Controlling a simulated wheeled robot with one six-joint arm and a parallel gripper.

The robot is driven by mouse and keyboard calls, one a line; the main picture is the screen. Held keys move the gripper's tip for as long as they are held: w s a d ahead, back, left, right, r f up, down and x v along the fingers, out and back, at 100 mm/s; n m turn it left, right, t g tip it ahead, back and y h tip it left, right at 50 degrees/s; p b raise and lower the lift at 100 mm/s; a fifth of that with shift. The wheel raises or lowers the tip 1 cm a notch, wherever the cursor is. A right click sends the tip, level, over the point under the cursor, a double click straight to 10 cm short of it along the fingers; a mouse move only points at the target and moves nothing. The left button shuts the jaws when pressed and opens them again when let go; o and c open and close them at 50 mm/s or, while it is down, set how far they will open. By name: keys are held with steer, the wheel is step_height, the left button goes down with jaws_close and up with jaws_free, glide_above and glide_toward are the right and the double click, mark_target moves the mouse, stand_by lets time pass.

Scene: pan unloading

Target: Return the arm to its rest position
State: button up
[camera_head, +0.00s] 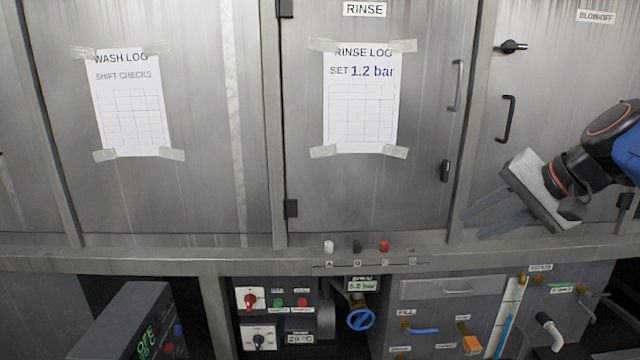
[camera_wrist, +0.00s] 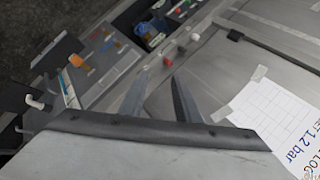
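My arm comes in from the right edge in the head view, in front of the metal cabinet panels. My gripper (camera_head: 472,225) points left and slightly down, near the lower right of the rinse door (camera_head: 250,60). Its two grey fingers are apart with nothing between them. In the wrist view the fingers of my gripper (camera_wrist: 158,76) also stand apart and empty, with the cabinet front and ledge behind them. Whether the fingers touch the panel cannot be told, but no contact shows.
A ledge (camera_head: 150,262) runs below the doors, with white, black and red buttons (camera_head: 384,246). Under it are a control box (camera_head: 275,305), a blue valve wheel (camera_head: 361,319) and a panel of coloured handles (camera_head: 465,340). Door handles (camera_head: 507,119) stick out near my arm.

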steer(key=s+f+n+g+h, duration=0.1)
steer(key=s+f+n+h, duration=0.1)
steer(key=s+f+n, duration=0.2)
steer(key=s+a+f+n+g+h, duration=0.1)
steer(key=s+f+n+h, duration=0.1)
steer(key=s+f, duration=0.9)
step_height(320, 180, down, 6)
steer(key=shift+s+a+r+n+h, duration=0.1)
steer(key=shift+s+a+n+h, duration=0.2)
steer(key=shift+n, duration=0.6)
